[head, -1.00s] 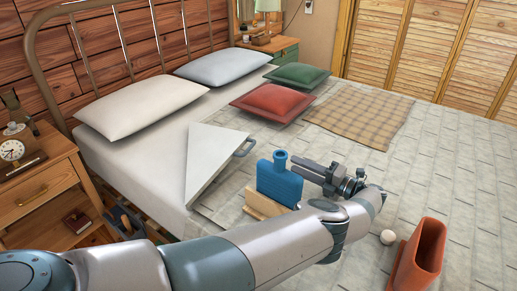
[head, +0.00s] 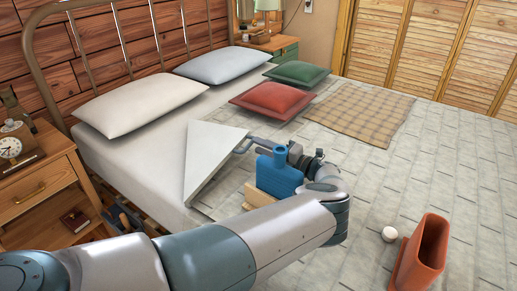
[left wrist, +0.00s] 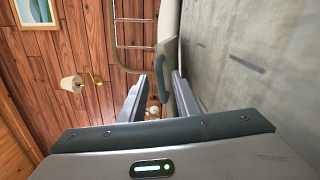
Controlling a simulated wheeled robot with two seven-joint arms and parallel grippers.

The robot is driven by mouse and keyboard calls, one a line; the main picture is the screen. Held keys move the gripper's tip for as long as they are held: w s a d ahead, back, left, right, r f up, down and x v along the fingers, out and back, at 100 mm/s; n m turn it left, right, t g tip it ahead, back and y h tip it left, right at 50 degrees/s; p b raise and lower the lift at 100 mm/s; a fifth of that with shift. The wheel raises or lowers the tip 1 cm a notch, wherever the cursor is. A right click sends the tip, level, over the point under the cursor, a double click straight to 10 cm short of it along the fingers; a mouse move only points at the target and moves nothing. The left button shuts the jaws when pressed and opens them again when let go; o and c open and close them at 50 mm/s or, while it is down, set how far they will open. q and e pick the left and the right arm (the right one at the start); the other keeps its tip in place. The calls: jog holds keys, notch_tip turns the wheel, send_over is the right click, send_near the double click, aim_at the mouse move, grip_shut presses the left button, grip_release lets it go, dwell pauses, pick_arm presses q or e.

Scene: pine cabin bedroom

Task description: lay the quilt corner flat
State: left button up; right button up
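The quilt corner (head: 212,160) is a pale triangle folded back on the bed, its upper side showing smooth and plain. A grey-blue loop handle (head: 243,146) sticks out from its right side, and the loop also shows in the left wrist view (left wrist: 163,75). My left gripper (head: 258,143) is at the loop, partly hidden behind the blue bottle. In the left wrist view its two fingers (left wrist: 160,82) stand apart, with the loop just beyond or between the tips; I cannot tell if they touch it. My right gripper is in neither view.
A blue ribbed bottle (head: 280,174) stands by a wooden block (head: 257,196), close in front of my left gripper. An orange-red open container (head: 420,255) and a white ball (head: 389,234) are at lower right. The plaid blanket (head: 360,110) lies farther back.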

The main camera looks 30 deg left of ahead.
pick_arm(q)
jog(key=shift+w+a+r, duration=0.1)
jog(key=shift+a, duration=0.85)
grip_shut()
